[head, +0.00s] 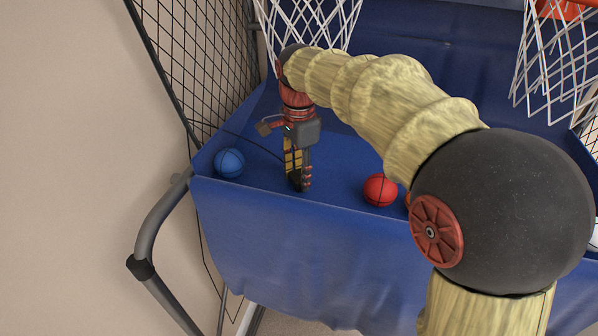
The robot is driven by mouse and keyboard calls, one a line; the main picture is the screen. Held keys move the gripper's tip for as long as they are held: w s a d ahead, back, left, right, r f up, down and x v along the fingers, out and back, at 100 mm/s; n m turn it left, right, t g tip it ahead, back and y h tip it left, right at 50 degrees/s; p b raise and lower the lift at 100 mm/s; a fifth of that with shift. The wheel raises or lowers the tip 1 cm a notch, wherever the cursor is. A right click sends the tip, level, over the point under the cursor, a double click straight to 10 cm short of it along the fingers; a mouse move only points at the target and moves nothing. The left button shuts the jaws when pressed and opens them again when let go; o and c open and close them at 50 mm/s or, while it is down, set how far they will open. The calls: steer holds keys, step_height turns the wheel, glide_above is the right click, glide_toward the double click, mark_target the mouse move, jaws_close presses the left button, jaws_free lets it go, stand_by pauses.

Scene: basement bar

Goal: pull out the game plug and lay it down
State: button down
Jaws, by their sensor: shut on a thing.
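My gripper (299,182) points down over the blue fabric bed of the basketball game, near its front edge. Its fingers are shut on the game plug, which is small, dark and mostly hidden between them. A thin black cord (248,143) runs from the gripper up to the left, across the bed towards the side net. I cannot tell whether the fingertips touch the fabric. No socket can be made out.
A blue ball (229,163) lies left of the gripper and a red ball (380,190) lies to its right. White hoop nets (318,22) hang above. A black side net (196,62) and a grey tube frame (158,222) bound the left side.

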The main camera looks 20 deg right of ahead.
steer(key=c, duration=1.1)
jaws_free()
